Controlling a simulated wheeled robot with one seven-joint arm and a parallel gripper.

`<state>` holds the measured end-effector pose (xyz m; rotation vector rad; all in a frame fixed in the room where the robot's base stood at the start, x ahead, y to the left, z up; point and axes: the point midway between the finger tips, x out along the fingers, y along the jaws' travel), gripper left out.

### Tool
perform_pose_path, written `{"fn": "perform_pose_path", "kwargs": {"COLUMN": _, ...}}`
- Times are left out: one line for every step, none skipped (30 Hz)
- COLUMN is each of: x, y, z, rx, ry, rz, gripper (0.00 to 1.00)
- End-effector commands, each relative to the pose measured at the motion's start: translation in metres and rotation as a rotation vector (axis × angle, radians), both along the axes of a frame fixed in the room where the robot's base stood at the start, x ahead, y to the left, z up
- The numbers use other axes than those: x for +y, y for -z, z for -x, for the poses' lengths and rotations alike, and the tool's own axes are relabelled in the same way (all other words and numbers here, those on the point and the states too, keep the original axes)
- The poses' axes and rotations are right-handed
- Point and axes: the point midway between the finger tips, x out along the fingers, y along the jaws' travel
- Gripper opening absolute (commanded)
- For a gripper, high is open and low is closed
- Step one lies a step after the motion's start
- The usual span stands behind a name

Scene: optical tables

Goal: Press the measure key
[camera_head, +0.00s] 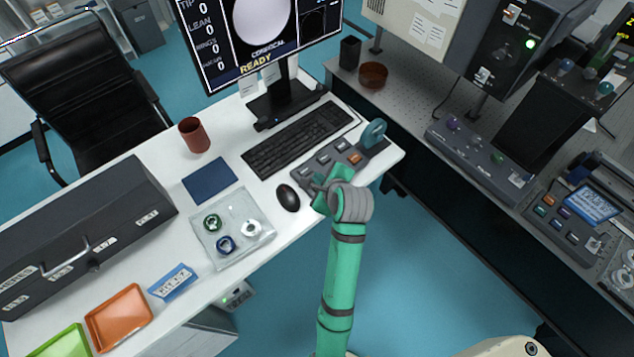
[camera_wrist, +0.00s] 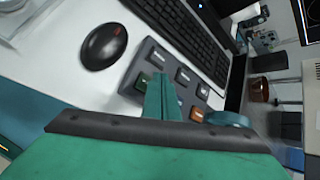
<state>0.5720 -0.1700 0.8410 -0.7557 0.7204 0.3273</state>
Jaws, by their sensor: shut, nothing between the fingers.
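The grey key panel (camera_head: 312,173) lies on the white desk in front of the keyboard. In the wrist view the panel (camera_wrist: 151,48) shows a green key (camera_wrist: 143,79), several dark keys and an orange-red key (camera_wrist: 197,115). Their labels are too small to read, so I cannot tell which is the measure key. My green gripper (camera_head: 317,186) is over the near left part of the panel. In the wrist view its shut fingers (camera_wrist: 161,80) point at the panel just right of the green key and hide part of it. Whether they touch it is unclear.
A black mouse (camera_head: 288,197) lies left of the panel, and the keyboard (camera_head: 298,138) behind it. The monitor (camera_head: 262,38) reads READY. A tray with small rings (camera_head: 232,228) is further left.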

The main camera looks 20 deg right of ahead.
Motion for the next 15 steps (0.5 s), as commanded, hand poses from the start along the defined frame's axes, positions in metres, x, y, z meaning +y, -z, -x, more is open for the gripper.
{"fn": "perform_pose_path", "kwargs": {"x": 0.0000, "y": 0.0000, "z": 0.0000, "rx": 0.000, "ry": 0.000, "rz": 0.000, "gripper": 0.00}}
{"fn": "perform_pose_path", "kwargs": {"x": 0.0000, "y": 0.0000, "z": 0.0000, "rx": 0.000, "ry": 0.000, "rz": 0.000, "gripper": 0.00}}
{"fn": "perform_pose_path", "kwargs": {"x": -0.0002, "y": 0.0000, "z": 0.0001, "rx": 0.000, "ry": 0.000, "rz": 0.000, "gripper": 0.00}}
{"fn": "perform_pose_path", "kwargs": {"x": -0.0005, "y": 0.0001, "z": 0.0002, "rx": 0.001, "ry": 0.001, "rz": 0.000, "gripper": 0.00}}
{"fn": "perform_pose_path", "kwargs": {"x": -0.0009, "y": 0.0002, "z": 0.0003, "rx": 0.000, "ry": 0.002, "rz": 0.000, "gripper": 0.00}}
{"fn": "perform_pose_path", "kwargs": {"x": -0.0013, "y": 0.0008, "z": 0.0006, "rx": 0.000, "ry": 0.002, "rz": 0.000, "gripper": 0.00}}
{"fn": "perform_pose_path", "kwargs": {"x": -0.0016, "y": 0.0013, "z": 0.0008, "rx": 0.001, "ry": 0.003, "rz": 0.000, "gripper": 0.00}}
{"fn": "perform_pose_path", "kwargs": {"x": -0.0019, "y": 0.0021, "z": 0.0010, "rx": 0.001, "ry": 0.003, "rz": 0.000, "gripper": 0.00}}
{"fn": "perform_pose_path", "kwargs": {"x": -0.0022, "y": 0.0033, "z": 0.0013, "rx": 0.001, "ry": 0.004, "rz": -0.001, "gripper": 0.00}}
{"fn": "perform_pose_path", "kwargs": {"x": -0.0024, "y": 0.0043, "z": 0.0016, "rx": 0.001, "ry": 0.004, "rz": -0.001, "gripper": 0.00}}
{"fn": "perform_pose_path", "kwargs": {"x": -0.0027, "y": 0.0053, "z": 0.0018, "rx": 0.001, "ry": 0.004, "rz": -0.001, "gripper": 0.00}}
{"fn": "perform_pose_path", "kwargs": {"x": -0.0032, "y": 0.0065, "z": 0.0020, "rx": 0.001, "ry": 0.004, "rz": 0.000, "gripper": 0.00}}
{"fn": "perform_pose_path", "kwargs": {"x": -0.0035, "y": 0.0072, "z": 0.0021, "rx": 0.001, "ry": 0.005, "rz": 0.000, "gripper": 0.00}}
{"fn": "perform_pose_path", "kwargs": {"x": -0.0038, "y": 0.0077, "z": 0.0022, "rx": 0.001, "ry": 0.005, "rz": 0.000, "gripper": 0.00}}
{"fn": "perform_pose_path", "kwargs": {"x": -0.0041, "y": 0.0081, "z": 0.0022, "rx": 0.000, "ry": 0.006, "rz": 0.000, "gripper": 0.00}}
